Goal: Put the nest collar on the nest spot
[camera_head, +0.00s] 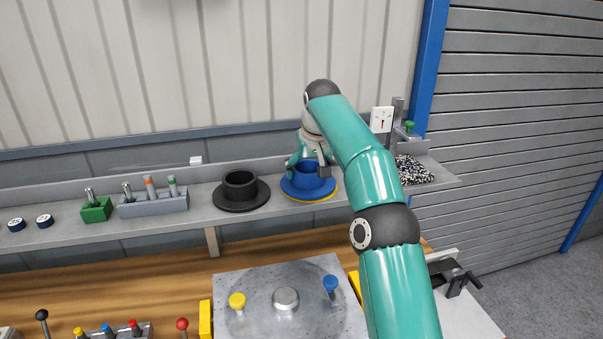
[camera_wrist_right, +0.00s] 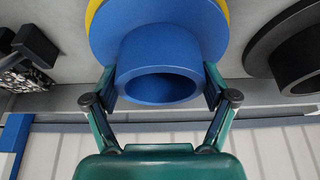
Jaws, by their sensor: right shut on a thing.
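A blue flanged collar (camera_head: 307,178) is on the wall shelf, over a yellow round piece or mark (camera_head: 318,200) whose edge shows beneath its flange. I cannot tell whether the flange touches it. My right gripper (camera_head: 308,163) is shut on the blue collar's upright neck. In the right wrist view the two fingers flank the blue neck (camera_wrist_right: 160,62), and the yellow edge (camera_wrist_right: 93,14) shows behind the flange. A black flanged collar (camera_head: 240,189) stands on the shelf to the left, apart from the blue one; it also shows in the wrist view (camera_wrist_right: 288,42). My left gripper is out of view.
Left on the shelf are a grey rack (camera_head: 153,204) of tools, a green block (camera_head: 96,211) and two dark round pieces. To the right are a dial gauge (camera_head: 382,119) and a speckled pile (camera_head: 412,170). Below, a grey plate (camera_head: 262,282) bears knobs.

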